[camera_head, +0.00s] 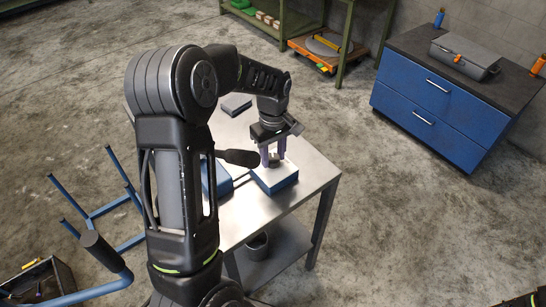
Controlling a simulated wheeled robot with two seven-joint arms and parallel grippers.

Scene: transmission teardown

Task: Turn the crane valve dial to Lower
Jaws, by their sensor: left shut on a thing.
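The crane valve looks like a blue box with a pale top (279,182) on the metal table. My left gripper (271,162) points down over it, with its fingers around a small dark dial on the top. The gripper is shut on the dial. The fingers hide most of the dial, so its pointer and any labels cannot be read. My right gripper is not in view.
The metal table (316,170) also carries another blue box (218,180), partly behind my arm, and a small dark block (236,104). A bucket (257,246) stands on its lower shelf. A blue drawer cabinet (428,105) stands at the right, with open floor between.

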